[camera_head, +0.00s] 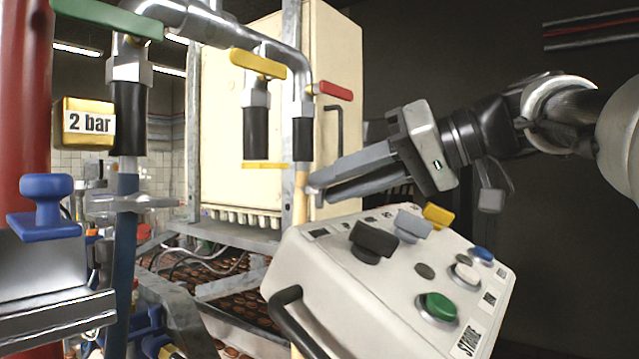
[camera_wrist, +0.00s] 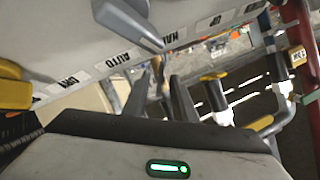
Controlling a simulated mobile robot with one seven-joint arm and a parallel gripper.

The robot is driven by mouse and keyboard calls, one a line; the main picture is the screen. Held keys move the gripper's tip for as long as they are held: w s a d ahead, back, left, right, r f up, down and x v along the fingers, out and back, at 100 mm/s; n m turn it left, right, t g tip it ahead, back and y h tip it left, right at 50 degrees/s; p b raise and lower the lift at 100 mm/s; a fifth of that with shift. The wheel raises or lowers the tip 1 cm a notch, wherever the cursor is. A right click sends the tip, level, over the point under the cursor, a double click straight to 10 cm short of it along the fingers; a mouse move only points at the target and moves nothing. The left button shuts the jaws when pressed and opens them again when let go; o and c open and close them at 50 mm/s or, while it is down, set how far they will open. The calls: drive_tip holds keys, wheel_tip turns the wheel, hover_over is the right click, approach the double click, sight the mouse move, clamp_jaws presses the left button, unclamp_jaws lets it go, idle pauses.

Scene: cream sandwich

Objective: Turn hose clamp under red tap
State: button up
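The red tap (camera_head: 336,91) sits on the right-hand pipe in the head view. A black sleeve (camera_head: 303,135) hangs below it, with a tan hose (camera_head: 300,182) under that. My gripper (camera_head: 316,187) reaches in from the right, its fingertips at the tan hose, above the control box. In the wrist view its two fingers (camera_wrist: 161,76) stand apart with a gap between them. A small grey metal piece shows at the fingertips in the head view; I cannot tell whether it is the hose clamp or whether the fingers touch it.
A white control box (camera_head: 390,290) with knobs and buttons stands close below my gripper; its labelled face also shows in the wrist view (camera_wrist: 60,45). A yellow tap (camera_head: 258,64) and a black hose end are left of the red tap. A cream cabinet (camera_head: 335,45) stands behind.

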clamp_jaws()
drive_tip(key=shift+w+m+g+y+p, duration=0.1)
drive_tip(key=shift+m+g+y+p, duration=0.3)
drive_tip(key=shift+m, duration=0.4)
drive_tip(key=shift+d+f+m+y, duration=0.1)
drive_tip(key=shift+m+y, duration=0.4)
drive_tip(key=shift+m, duration=0.3)
unclamp_jaws()
drive_tip(key=shift+d, duration=0.1)
